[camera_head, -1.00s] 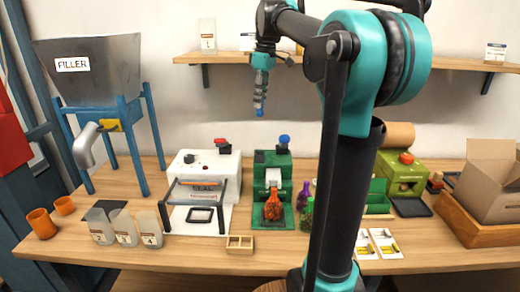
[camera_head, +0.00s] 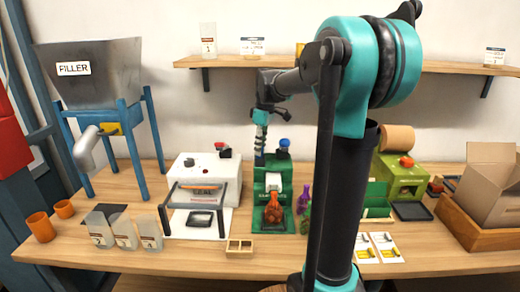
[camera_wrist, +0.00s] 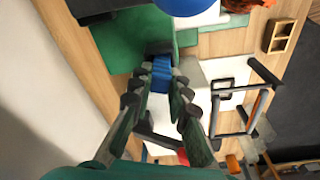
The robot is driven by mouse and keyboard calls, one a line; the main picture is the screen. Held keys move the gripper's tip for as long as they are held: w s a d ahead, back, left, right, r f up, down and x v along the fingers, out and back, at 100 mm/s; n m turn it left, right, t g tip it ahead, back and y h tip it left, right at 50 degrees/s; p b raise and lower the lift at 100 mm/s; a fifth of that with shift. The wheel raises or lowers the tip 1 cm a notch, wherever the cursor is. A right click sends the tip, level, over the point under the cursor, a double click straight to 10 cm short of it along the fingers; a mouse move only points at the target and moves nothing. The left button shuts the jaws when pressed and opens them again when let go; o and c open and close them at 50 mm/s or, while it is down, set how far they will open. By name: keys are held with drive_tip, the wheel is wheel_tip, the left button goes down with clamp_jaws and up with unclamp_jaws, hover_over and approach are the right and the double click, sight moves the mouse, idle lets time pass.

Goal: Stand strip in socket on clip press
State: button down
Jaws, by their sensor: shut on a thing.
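The green clip press (camera_head: 262,178) stands at the back middle of the table, with a blue knob (camera_head: 284,143) on top and an orange net bag (camera_head: 273,212) at its front. My gripper (camera_head: 260,148) points down at the press's back left corner. In the wrist view my gripper (camera_wrist: 162,88) is shut on a short blue strip (camera_wrist: 162,70). The strip's far end meets or lies in front of a dark socket-like piece (camera_wrist: 159,47) on the green press. I cannot tell whether the strip is inside it.
A white sealer (camera_head: 205,175) stands close left of the press. A wooden divided tray (camera_head: 239,247) lies in front, and purple and green bags (camera_head: 304,198) lie right of the press. A shelf (camera_head: 235,62) runs above along the wall.

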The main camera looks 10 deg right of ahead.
drive_tip(key=shift+f, duration=0.35)
drive_tip(key=shift+f, duration=0.15)
drive_tip(key=c, duration=1.5)
unclamp_jaws()
drive_tip(key=shift+o, duration=0.2)
wheel_tip(320, 180, up, 12)
drive_tip(key=d, duration=0.1)
drive_tip(key=shift+s, duration=0.4)
drive_tip(key=shift+d, duration=0.1)
